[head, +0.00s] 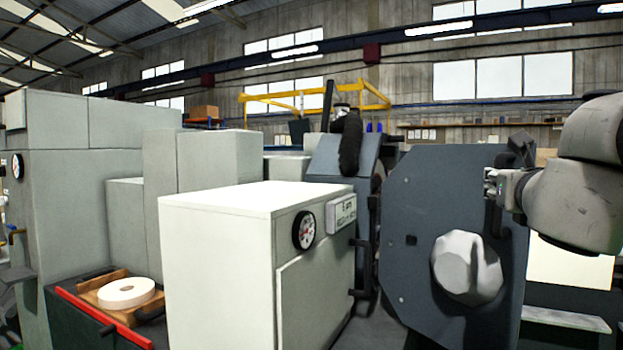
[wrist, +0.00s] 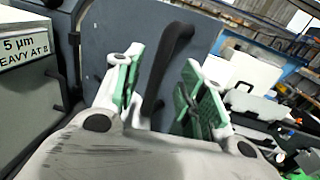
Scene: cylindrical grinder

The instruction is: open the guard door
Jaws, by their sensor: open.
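The guard door appears to be the large dark grey panel (head: 420,210) with cut corners, right of centre in the head view. The panel also shows in the wrist view (wrist: 112,28). A black bar handle (wrist: 170,55) stands on it, slightly tilted in the wrist view. My gripper (head: 492,185) is at the door's upper right in the head view. In the wrist view my gripper (wrist: 162,80) is open, with green-padded fingers on either side of the handle. Gaps show between handle and pads; I see no clear contact.
A pale faceted lump (head: 466,268) sticks out from the panel. A white cabinet (head: 220,260) with a gauge (head: 304,230) stands left of the door. A white wheel (head: 126,292) lies on a wooden board farther left. A white sheet (head: 570,265) is at right.

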